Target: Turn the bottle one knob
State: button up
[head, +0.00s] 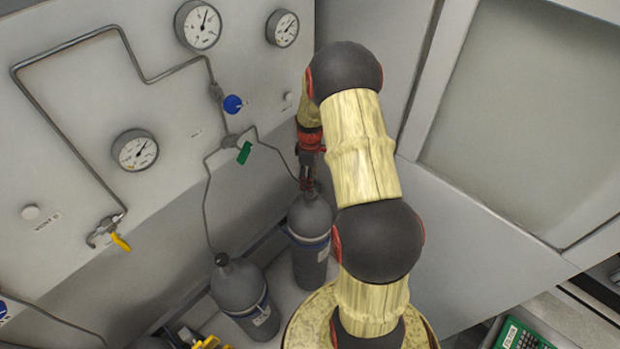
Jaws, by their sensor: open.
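Two grey gas bottles stand below the panel: a right one (311,250) and a left one (240,290). Both have label bands. I cannot read which is bottle one. The left bottle has a dark knob (222,259) on its top. My gripper (309,188) points down at the top of the right bottle, with its fingers around or just above that bottle's neck. It is small and dark here, and it hides the right bottle's knob. My gripper is open. I cannot tell whether it touches the knob.
The panel carries gauges (135,150), pipes, a blue knob (232,104), a green handle (244,153) and a yellow-handled valve (120,242). A thin line runs down close to my gripper. A wall stands right of the arm. A green box (522,335) is at the bottom right.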

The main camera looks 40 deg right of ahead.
jog(key=shift+f, duration=0.45)
jog(key=c, duration=1.2)
jog(key=shift+o, duration=0.2)
